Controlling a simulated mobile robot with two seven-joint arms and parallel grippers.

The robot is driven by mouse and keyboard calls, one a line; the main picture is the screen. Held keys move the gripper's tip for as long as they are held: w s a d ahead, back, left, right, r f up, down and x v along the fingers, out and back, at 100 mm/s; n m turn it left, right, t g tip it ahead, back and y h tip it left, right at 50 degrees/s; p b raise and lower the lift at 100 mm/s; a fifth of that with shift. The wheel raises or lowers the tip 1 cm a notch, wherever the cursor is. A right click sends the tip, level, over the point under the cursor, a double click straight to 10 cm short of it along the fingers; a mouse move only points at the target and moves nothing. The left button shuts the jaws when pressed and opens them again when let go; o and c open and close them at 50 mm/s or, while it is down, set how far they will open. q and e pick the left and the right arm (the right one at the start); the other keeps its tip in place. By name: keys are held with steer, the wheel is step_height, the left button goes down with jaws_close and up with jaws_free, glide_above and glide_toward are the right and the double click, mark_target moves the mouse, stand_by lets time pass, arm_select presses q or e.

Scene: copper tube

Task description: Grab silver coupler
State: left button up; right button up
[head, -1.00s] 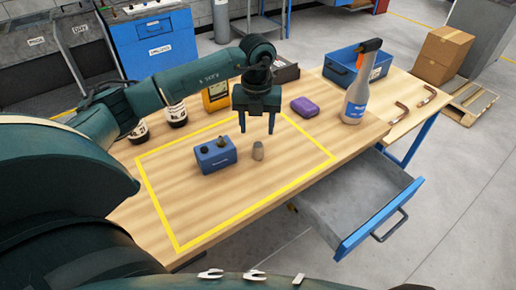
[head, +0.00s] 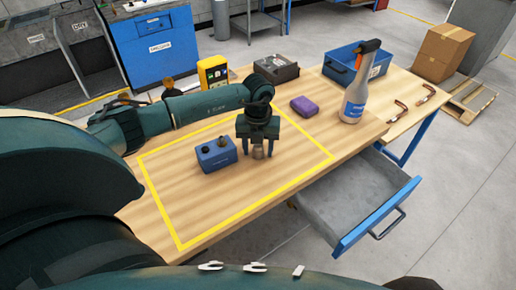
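The silver coupler (head: 258,153) is a small grey cylinder standing upright on the wooden table, inside the yellow taped rectangle. My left gripper (head: 258,152) is directly over it, pointing down. Its two fingers are apart, one on each side of the coupler, and the fingertips reach down near table height. I cannot tell whether either finger touches it. A blue block (head: 216,155) with dark round pieces on top sits just left of the coupler. My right gripper is not in view.
A purple item (head: 304,106), a spray bottle (head: 355,95) and a blue bin (head: 350,68) stand to the right and back. Copper tubes (head: 412,107) lie at the right end. An open drawer (head: 345,205) juts out in front. The front of the taped area is clear.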

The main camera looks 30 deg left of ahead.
arm_select(q)
jaws_close()
steer(key=shift+r, duration=0.1)
